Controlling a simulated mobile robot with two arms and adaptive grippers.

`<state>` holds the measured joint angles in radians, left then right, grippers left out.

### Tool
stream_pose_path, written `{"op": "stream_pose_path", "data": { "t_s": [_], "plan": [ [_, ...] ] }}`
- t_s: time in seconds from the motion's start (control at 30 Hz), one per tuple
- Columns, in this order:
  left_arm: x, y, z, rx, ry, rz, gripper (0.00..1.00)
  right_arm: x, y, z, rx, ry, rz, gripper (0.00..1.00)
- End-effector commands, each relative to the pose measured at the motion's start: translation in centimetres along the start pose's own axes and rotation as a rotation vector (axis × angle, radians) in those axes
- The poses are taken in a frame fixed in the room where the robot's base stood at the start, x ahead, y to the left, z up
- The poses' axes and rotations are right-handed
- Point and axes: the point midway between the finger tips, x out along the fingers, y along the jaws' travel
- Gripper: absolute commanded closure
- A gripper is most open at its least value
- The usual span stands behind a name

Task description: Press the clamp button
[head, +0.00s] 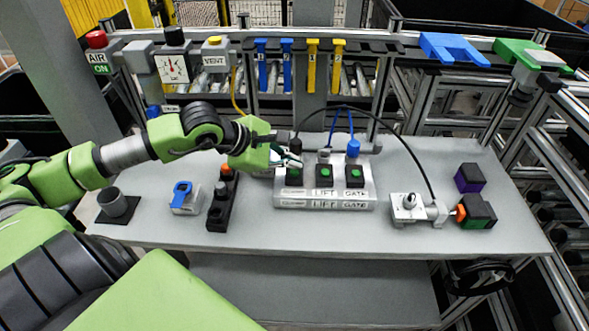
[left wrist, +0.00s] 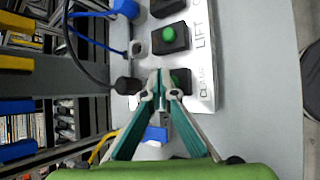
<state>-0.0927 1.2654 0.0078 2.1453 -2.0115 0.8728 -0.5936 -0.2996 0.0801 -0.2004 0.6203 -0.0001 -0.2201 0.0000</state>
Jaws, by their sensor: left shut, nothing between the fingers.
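The button box (head: 325,203) stands on the grey table with green buttons in black housings, labelled LIFT and GATE at the middle and right. The left one is the clamp button (head: 295,173), and its label reads CLAMP in the left wrist view. My left gripper (head: 291,160) is shut and empty, with its tips just behind the clamp button. In the left wrist view my fingertips (left wrist: 163,75) overlap the edge of the clamp button (left wrist: 180,80); I cannot tell whether they touch it. The lift button (left wrist: 166,36) shows beyond.
Black and blue cables rise from plugs behind the box. A black switch strip (head: 221,206) and a blue-topped block (head: 183,196) stand to its left. A metal fixture (head: 409,205) and a purple-black block (head: 469,178) stand to its right. The table front is clear.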

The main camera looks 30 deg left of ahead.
Motion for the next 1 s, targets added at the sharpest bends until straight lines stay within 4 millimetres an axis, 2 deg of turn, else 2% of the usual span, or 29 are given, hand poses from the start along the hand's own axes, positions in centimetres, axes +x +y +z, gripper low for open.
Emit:
{"op": "stream_pose_path", "data": {
  "t_s": [0.53,1.0],
  "plan": [
    [-3.8,2.8,2.7,0.002,0.000,0.002,1.00,-1.6,0.1,-0.1,0.000,0.000,0.000,0.60],
    [-4.0,2.9,2.9,0.001,0.000,0.001,1.00,-1.6,0.1,-0.1,0.001,-0.001,0.001,0.60]
  ]
}}
